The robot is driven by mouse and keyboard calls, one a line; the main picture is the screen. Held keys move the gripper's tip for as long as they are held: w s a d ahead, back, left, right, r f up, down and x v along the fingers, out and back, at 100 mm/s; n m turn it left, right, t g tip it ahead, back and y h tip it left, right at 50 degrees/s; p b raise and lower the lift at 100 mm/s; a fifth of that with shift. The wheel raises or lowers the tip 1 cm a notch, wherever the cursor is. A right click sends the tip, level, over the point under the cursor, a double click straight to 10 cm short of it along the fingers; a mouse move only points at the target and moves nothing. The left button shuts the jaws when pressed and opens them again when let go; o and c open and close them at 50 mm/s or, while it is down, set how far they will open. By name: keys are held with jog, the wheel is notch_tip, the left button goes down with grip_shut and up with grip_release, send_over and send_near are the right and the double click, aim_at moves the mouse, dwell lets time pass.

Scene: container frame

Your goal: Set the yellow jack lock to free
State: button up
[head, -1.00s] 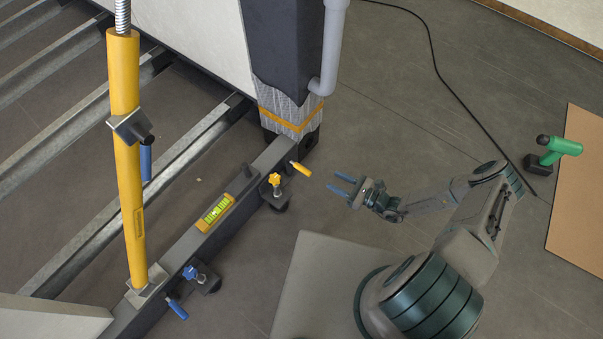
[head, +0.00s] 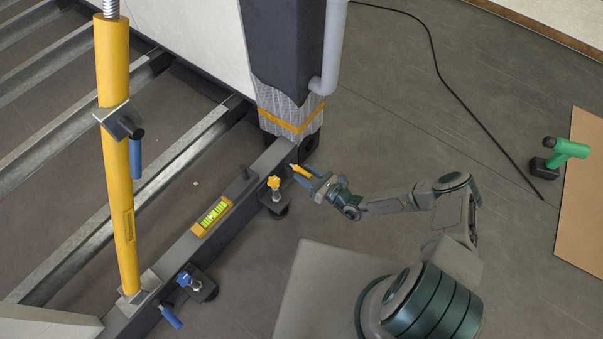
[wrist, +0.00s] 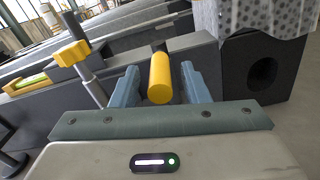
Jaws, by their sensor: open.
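The yellow jack lock handle (head: 301,170) is a short yellow rod that sticks out from the dark beam near the wrapped post. In the wrist view the yellow handle (wrist: 160,78) points toward the camera, between the two blue fingers. My gripper (head: 309,178) is open around the handle, with a gap visible on each side of it in the wrist view (wrist: 160,86). The fingertips partly hide the handle in the head view. A yellow star knob (head: 274,183) stands on a threaded bolt to the left of the handle.
A yellow spirit level (head: 211,216) lies on the beam. A blue knob (head: 185,279) and a blue handle (head: 171,316) are farther down the beam. A tall yellow prop (head: 118,170) stands at left. A green drill (head: 566,149) is at far right.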

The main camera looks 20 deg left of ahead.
jog(key=shift+x, duration=1)
grip_shut()
jog(key=shift+d, duration=0.1)
